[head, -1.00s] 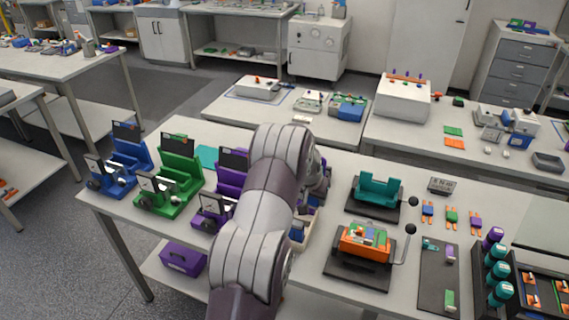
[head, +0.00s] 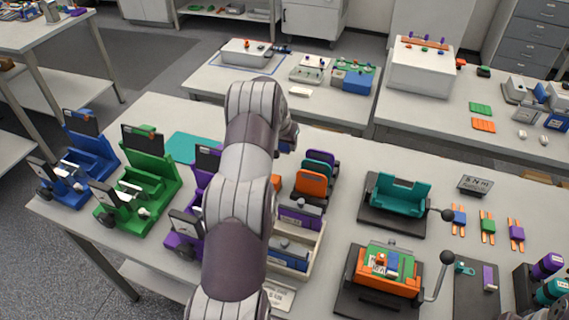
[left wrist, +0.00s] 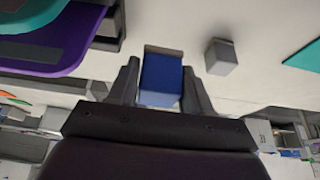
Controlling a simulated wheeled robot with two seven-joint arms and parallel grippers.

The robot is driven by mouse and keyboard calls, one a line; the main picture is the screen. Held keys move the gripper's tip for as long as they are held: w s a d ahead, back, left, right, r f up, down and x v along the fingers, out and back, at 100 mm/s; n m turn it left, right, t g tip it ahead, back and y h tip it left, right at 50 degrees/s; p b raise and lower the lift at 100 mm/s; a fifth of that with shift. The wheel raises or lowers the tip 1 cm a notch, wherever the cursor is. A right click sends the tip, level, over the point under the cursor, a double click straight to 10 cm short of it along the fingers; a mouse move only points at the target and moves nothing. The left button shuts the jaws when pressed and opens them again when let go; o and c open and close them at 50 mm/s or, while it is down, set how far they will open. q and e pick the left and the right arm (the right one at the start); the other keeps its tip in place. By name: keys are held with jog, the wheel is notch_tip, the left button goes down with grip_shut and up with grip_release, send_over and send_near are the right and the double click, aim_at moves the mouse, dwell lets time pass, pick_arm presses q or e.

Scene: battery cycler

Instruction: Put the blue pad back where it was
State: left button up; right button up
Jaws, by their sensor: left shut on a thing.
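In the left wrist view, a blue block-like piece (left wrist: 160,76), which looks like the blue pad, sits between the two fingers of my left gripper (left wrist: 160,88). The gripper is shut on it. In the head view my left gripper (head: 288,135) is mostly hidden behind my own arm, near the back edge of the table. A bit of blue (head: 286,147) shows beside it. My right gripper is in neither view now.
Blue (head: 77,165), green (head: 150,180) and purple (head: 207,180) stands are at left, with a teal mat (head: 190,147) behind. A light tray (head: 315,258) holds blue and purple pieces. Orange plates (head: 312,184) stand behind it. A small grey block (left wrist: 221,57) is near the gripper.

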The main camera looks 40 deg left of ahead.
aim_at(279, 145)
pick_arm(q)
jog(key=f+p, duration=0.1)
jog(key=f, duration=0.3)
jog(key=f+p, duration=0.1)
jog(key=f, duration=0.3)
jog(key=shift+w+a, duration=0.1)
jog(key=shift+a, duration=0.1)
jog(key=shift+f, duration=0.3)
jog(key=o, duration=0.9)
jog(key=shift+r, duration=0.15)
jog(key=shift+r, duration=0.15)
jog(key=b+v, duration=0.2)
jog(key=v, duration=0.9)
jog(key=shift+d+r+b, duration=0.1)
jog(key=shift+r+b, duration=0.1)
jog(key=shift+b, duration=0.1)
jog(key=shift+r, duration=0.15)
